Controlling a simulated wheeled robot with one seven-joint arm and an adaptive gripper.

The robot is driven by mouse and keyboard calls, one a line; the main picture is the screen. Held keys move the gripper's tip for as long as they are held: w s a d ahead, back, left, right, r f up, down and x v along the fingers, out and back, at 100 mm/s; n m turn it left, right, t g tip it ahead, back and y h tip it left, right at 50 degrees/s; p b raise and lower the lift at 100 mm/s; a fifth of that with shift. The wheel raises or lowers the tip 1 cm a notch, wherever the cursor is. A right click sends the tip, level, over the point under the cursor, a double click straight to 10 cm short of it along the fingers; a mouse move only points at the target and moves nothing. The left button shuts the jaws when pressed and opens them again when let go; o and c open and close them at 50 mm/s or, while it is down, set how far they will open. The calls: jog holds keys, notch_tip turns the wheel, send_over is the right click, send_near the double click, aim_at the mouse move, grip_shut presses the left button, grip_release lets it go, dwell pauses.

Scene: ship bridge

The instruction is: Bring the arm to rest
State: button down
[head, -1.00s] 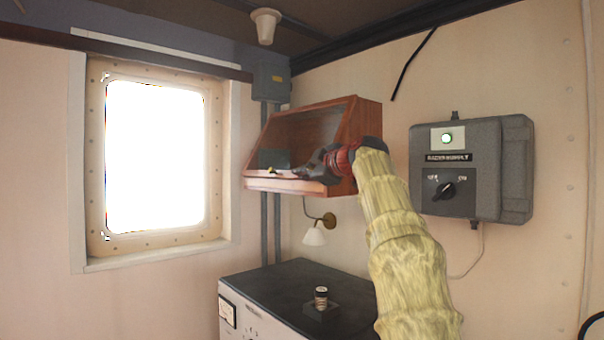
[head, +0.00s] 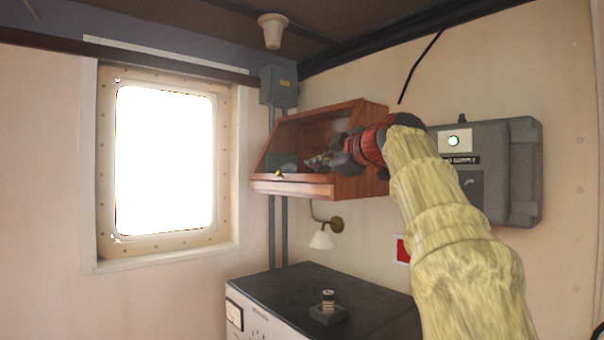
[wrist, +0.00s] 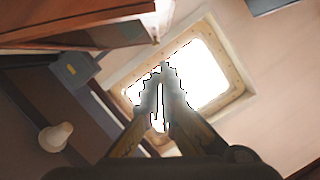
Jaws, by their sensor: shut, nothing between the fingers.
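My gripper (head: 318,161) is at the end of my yellow-sleeved arm, in front of the open side of a wooden wall cabinet (head: 345,186) in the head view. The wrist view shows its two fingers (wrist: 162,75) meeting at the tips, with nothing held. Behind the fingertips in that view is the bright window (wrist: 200,75). The cabinet also shows at the upper left of the wrist view (wrist: 80,30). In the head view my arm hides part of the cabinet's right side and of the grey power box (head: 500,165).
A black-topped console (head: 285,285) stands below, with a small cylinder on a block (head: 328,300). The space before the window (head: 165,160) is clear.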

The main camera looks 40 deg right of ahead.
jog(key=shift+s+a, duration=0.1)
jog(key=shift+s, duration=0.05)
jog(key=s+a+f+m+g+y, duration=0.2)
jog(key=s+a+f+m+g, duration=0.1)
jog(key=a+f, duration=0.95)
jog(key=s+a+f+m+g+y, duration=0.1)
jog(key=s+a+f+m+g, duration=0.2)
jog(key=a+f, duration=0.95)
jog(key=s+a+f+m+g, duration=0.1)
jog(key=s+a+f, duration=0.1)
jog(key=s+f, duration=0.5)
jog(key=s+a+f+m+g, duration=0.1)
jog(key=s+f, duration=0.6)
jog(key=f, duration=0.7)
jog(key=s+a+f+m+g, duration=0.1)
jog(key=s+a+f+g, duration=0.1)
jog(key=s+a+f, duration=0.2)
jog(key=s+f, duration=0.3)
jog(key=f, duration=0.3)
jog(key=shift+a+f+g, duration=0.15)
jog(key=shift+f+g, duration=0.15)
jog(key=shift+f, duration=0.05)
